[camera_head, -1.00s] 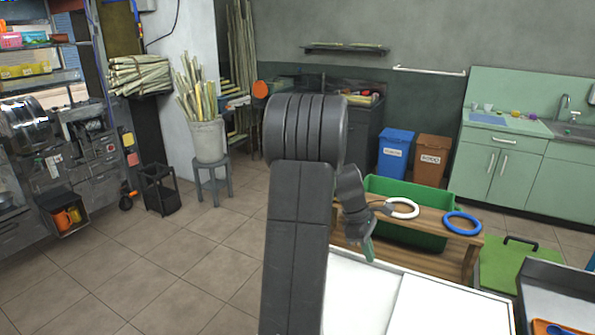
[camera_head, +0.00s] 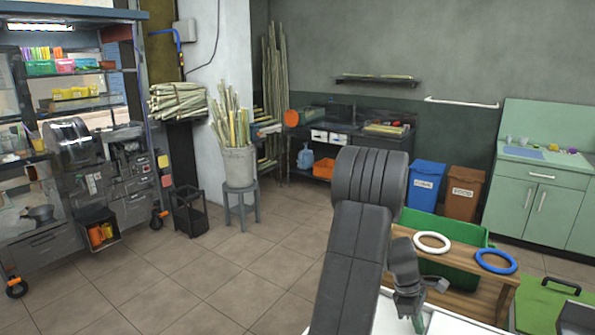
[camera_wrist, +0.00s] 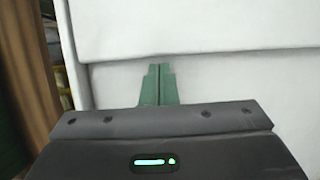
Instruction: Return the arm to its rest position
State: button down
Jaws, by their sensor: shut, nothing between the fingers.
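My arm rises in front of the body camera, and its wrist hangs down at the right of the arm. My gripper (camera_wrist: 158,84) shows in the wrist view with its two green fingers together and nothing between them. It points at a plain white surface (camera_wrist: 220,85). In the body camera view my gripper (camera_head: 417,318) is small at the lower edge, close over the white top (camera_head: 455,325). I cannot tell whether the fingertips touch it.
A wooden bench (camera_head: 462,297) with a white ring (camera_head: 432,242) and a blue ring (camera_head: 496,261) stands just right of my wrist, before a green bin (camera_head: 450,225). The press cart (camera_head: 70,200) is at the left. Tiled floor (camera_head: 215,275) between is free.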

jog(key=shift+s+d, duration=0.15)
jog(key=shift+d, duration=0.1)
